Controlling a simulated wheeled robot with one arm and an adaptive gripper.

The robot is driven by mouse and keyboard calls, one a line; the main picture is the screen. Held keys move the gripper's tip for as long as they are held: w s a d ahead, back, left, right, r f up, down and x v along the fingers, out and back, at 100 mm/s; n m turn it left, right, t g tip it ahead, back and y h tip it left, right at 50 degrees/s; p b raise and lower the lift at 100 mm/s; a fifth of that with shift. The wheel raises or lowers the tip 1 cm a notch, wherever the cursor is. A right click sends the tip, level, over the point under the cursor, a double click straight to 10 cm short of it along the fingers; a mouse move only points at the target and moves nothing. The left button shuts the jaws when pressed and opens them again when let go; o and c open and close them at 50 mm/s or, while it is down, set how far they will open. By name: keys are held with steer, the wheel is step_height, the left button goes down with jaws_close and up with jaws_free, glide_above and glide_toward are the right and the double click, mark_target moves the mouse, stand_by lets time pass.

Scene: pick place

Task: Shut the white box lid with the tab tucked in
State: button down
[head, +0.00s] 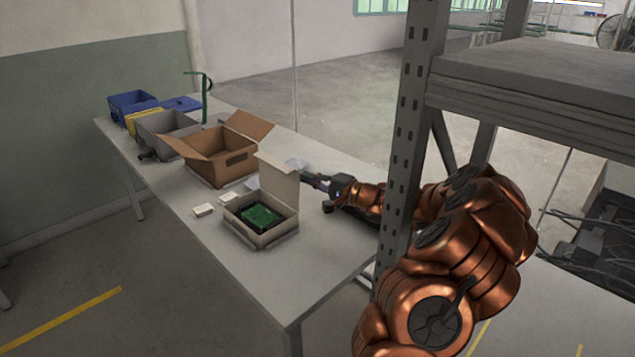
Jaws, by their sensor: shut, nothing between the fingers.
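The white box (266,236) stands on the table with its lid (279,181) raised, roughly upright at the back edge. A green circuit-board-like item (261,216) lies inside on something dark. The tab at the lid's top edge is too small to make out clearly. My gripper (305,177) is shut and empty, just behind and to the right of the raised lid. Its fingertips are near the lid's edge; I cannot tell whether they touch it. My copper arm reaches in from the right, partly behind the shelf post.
An open brown carton (222,162) stands left of the white box, with grey (165,130) and blue (131,104) bins beyond. Small white boxes (203,210) lie beside the white box. A metal shelf post (408,140) stands close to my arm. The table's (308,280) near end is clear.

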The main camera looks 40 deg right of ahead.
steer(key=v, duration=1.2)
steer(key=f+p+x, duration=0.2)
steer(key=p+x, duration=0.8)
steer(key=x, duration=0.2)
steer(key=shift+w+f, duration=0.3)
steer(key=shift+w, duration=0.1)
steer(key=shift+a+f+b, duration=0.1)
steer(key=shift+a+b, duration=0.1)
steer(key=shift+b, duration=0.35)
